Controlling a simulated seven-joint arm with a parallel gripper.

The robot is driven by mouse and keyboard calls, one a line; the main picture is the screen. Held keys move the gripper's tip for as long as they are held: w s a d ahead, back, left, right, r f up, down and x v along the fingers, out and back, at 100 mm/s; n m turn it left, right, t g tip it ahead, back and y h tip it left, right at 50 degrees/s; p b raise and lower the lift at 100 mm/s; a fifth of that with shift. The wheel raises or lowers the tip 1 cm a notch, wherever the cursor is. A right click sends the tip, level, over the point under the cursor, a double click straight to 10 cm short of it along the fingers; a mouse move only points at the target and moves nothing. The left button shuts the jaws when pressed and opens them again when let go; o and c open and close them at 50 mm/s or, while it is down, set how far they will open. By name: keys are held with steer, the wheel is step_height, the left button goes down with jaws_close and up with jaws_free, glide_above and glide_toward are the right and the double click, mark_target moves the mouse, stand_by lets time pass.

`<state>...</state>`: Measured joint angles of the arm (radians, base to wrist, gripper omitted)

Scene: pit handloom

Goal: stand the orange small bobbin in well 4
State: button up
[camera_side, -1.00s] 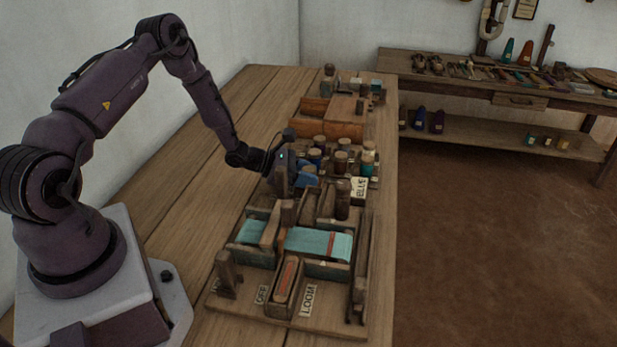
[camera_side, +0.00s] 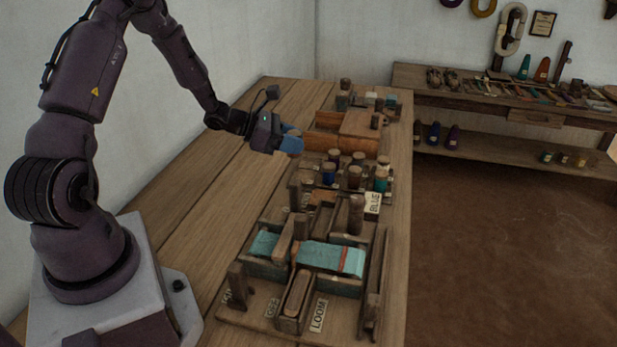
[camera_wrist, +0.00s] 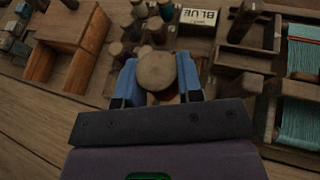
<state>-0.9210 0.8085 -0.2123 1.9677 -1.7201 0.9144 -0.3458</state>
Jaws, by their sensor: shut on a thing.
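My gripper (camera_side: 291,142) is raised above the table, beside and a little above the bobbin rack. In the wrist view its two blue fingers are shut on a bobbin (camera_wrist: 157,71) with a round, pale wooden top. The top faces the camera and hides most of the body; only a small reddish patch shows beneath it. In the side view the fingers hide the bobbin. The bobbin rack (camera_side: 386,206) holds several upright wooden-topped bobbins, some dark blue or teal. No well number is readable, so I cannot tell which is well 4.
A wooden box (camera_side: 330,143) stands behind the rack. A small loom with teal cloth (camera_side: 325,257) and a LOOM label (camera_side: 319,313) is nearer the front. The table's left part (camera_side: 190,215) is clear.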

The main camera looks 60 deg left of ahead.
steer(key=s+r, duration=0.1)
steer(key=s, duration=0.6)
steer(key=shift+m+h, duration=0.4)
steer(key=shift+h, duration=0.3)
steer(key=w+a+f, duration=0.1)
steer(key=w+f, duration=0.2)
steer(key=w+a+f, duration=0.2)
steer(key=w+f, duration=0.1)
steer(key=w, duration=0.1)
steer(key=w+a+f, duration=0.1)
steer(key=w+f, duration=0.2)
steer(key=w, duration=0.1)
steer(key=shift+w+a, duration=0.25)
steer(key=shift+a, duration=0.1)
steer(key=shift+w+a+f, duration=0.1)
steer(key=shift+w+f, duration=0.05)
steer(key=shift+f, duration=0.8)
steer(key=shift+w+f, duration=0.1)
steer(key=shift+f, duration=0.8)
steer(key=shift+f, duration=0.1)
steer(key=o, duration=0.9)
